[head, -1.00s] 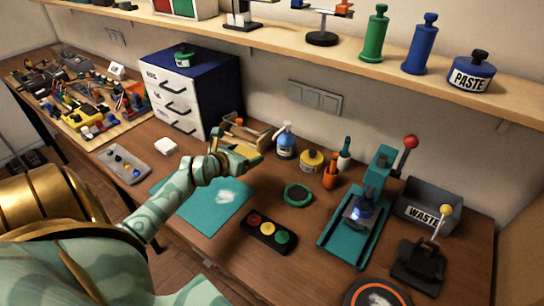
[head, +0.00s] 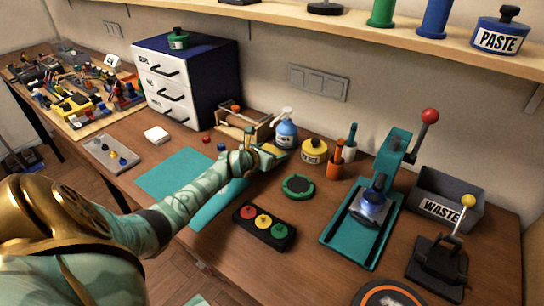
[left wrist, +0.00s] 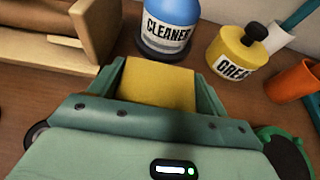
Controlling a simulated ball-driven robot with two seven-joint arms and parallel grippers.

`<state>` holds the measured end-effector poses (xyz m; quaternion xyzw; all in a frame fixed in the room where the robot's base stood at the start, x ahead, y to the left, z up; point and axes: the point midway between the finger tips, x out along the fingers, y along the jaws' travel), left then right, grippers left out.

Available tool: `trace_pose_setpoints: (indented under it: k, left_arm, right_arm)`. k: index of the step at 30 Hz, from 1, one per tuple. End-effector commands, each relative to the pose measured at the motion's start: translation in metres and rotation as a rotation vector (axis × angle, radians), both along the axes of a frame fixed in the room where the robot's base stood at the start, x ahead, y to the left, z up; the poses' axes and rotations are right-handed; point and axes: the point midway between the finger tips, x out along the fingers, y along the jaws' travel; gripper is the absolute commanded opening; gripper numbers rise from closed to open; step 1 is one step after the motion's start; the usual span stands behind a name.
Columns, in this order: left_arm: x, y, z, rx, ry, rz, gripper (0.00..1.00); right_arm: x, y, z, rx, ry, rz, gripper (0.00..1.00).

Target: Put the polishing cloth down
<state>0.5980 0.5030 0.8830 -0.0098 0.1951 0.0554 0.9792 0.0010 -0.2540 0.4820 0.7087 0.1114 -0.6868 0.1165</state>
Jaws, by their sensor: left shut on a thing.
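The yellow polishing cloth (left wrist: 157,84) is between the fingers of my left gripper in the left wrist view. The gripper (head: 278,152) is shut on it, above the wooden table between the open wooden box and the round green pad. Little of the cloth shows in the head view. The cleaner bottle (head: 286,132) stands just beyond the fingers, and shows in the left wrist view too (left wrist: 168,28). I cannot tell whether the cloth touches the table. My right gripper is not in view.
The wooden box (head: 240,122), yellow grease pot (head: 314,151) and orange holder (head: 335,167) stand close by. The green pad (head: 298,186) and three-button box (head: 264,226) lie nearer. A teal mat (head: 168,178) is partly covered by my arm. The teal press (head: 345,242) stands right.

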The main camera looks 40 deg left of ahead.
Motion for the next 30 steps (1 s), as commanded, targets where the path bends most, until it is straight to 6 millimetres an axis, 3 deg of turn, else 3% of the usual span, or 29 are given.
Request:
trace_pose_setpoints:
  k: [9,10,12,22,26,30]
  left_arm:
    - [-0.001,0.0,-0.002,-0.001,0.001,0.0,0.55]
    - [0.0,0.0,-0.002,-0.001,0.001,0.0,0.82]
    - [0.0,0.0,-0.001,-0.001,0.001,0.0,0.98]
    - [0.0,0.0,0.004,-0.001,0.0,-0.001,0.98]
    - [-0.018,-0.003,0.015,-0.001,0.001,-0.002,0.98]
    - [-0.049,-0.006,0.03,-0.002,0.0,-0.001,0.98]
  right_arm:
    - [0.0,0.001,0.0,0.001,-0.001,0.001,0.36]
    - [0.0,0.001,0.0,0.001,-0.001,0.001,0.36]
    - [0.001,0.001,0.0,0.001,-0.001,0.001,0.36]
    - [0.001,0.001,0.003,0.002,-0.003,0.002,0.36]
    - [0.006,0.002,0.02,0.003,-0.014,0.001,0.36]
    - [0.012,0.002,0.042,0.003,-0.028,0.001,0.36]
